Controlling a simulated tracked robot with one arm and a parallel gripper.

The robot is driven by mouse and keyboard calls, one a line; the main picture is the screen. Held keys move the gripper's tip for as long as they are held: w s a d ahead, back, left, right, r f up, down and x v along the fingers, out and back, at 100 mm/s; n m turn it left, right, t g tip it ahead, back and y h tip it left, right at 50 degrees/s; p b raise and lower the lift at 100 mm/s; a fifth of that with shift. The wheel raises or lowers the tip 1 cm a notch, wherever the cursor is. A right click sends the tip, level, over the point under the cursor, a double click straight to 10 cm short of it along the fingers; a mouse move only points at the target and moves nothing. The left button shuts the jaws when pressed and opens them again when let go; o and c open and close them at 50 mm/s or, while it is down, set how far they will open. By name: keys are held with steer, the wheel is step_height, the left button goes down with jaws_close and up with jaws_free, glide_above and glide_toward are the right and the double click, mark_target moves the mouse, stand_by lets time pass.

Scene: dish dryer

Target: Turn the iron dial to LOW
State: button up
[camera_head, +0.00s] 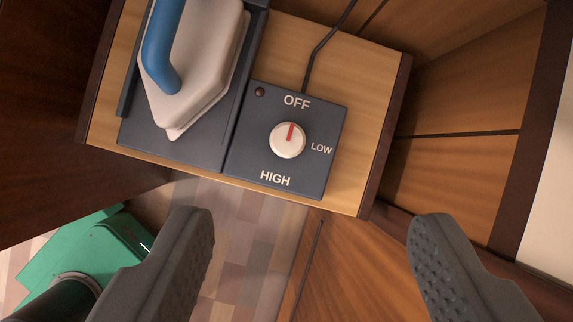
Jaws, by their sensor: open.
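The iron dial (287,141) is a round cream knob with a red pointer line on a dark grey control panel (245,150). The panel is labelled OFF above the dial, LOW to its right and HIGH below it. The red line points up toward OFF. A small dark red lamp (260,91) sits at the panel's upper left. My gripper (311,228) is open and empty, with its two dark fingers wide apart in the lower part of the view. The fingers appear below the dial in the picture, and neither touches it.
A white iron (195,75) with a blue handle rests on the grey stand left of the panel. A black cord (318,52) runs up from the panel. The wooden top (355,90) has dark edges. Wooden panelling stands to the right, and tiled floor (235,235) shows below.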

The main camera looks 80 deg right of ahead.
steer(key=n+g+y, duration=0.1)
steer(key=n+g, duration=0.1)
glide_toward(289, 144)
steer(key=b+x, duration=0.3)
steer(key=x, duration=0.6)
steer(key=c, duration=1)
